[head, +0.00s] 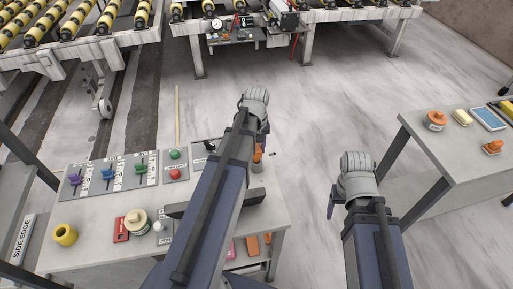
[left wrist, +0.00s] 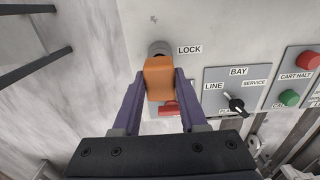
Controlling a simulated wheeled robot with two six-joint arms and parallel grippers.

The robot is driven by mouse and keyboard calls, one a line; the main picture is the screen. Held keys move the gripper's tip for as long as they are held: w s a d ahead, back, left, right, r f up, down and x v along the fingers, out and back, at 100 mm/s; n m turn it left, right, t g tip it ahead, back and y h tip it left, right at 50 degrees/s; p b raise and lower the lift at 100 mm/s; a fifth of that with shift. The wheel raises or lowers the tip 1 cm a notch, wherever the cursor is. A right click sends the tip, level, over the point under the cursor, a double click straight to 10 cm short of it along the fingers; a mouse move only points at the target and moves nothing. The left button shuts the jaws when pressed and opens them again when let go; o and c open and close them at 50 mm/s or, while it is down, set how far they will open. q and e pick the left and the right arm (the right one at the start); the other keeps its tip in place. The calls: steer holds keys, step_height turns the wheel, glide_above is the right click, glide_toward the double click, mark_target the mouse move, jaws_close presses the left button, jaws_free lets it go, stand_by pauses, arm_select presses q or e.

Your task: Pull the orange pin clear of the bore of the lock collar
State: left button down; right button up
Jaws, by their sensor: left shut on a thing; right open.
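The orange pin (left wrist: 159,80) is between the two purple fingers of my left gripper (left wrist: 160,74) in the left wrist view; they are shut on its block-shaped head. The grey lock collar (left wrist: 160,48) is just beyond the head, beside the LOCK label. The head covers part of the collar, so I cannot tell how much of the pin is in the bore. In the head view, a bit of the orange pin (head: 258,153) shows beside my left arm, which hides most of the collar. My right gripper (head: 331,204) is open and empty, off the bench's right side.
The bench holds a yellow ring (head: 65,235), a tin (head: 137,221) and colored levers (head: 108,173). A second table (head: 452,153) stands right; floor between is clear.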

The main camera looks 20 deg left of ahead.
arm_select(q)
steer(key=shift+r+p, duration=0.7)
steer(key=shift+r, duration=0.15)
arm_select(e)
steer(key=shift+r, duration=0.85)
arm_select(q)
step_height(320, 180, up, 6)
steer(key=p, duration=0.6)
arm_select(e)
step_height(320, 180, up, 6)
arm_select(q)
steer(key=shift+f, duration=0.1)
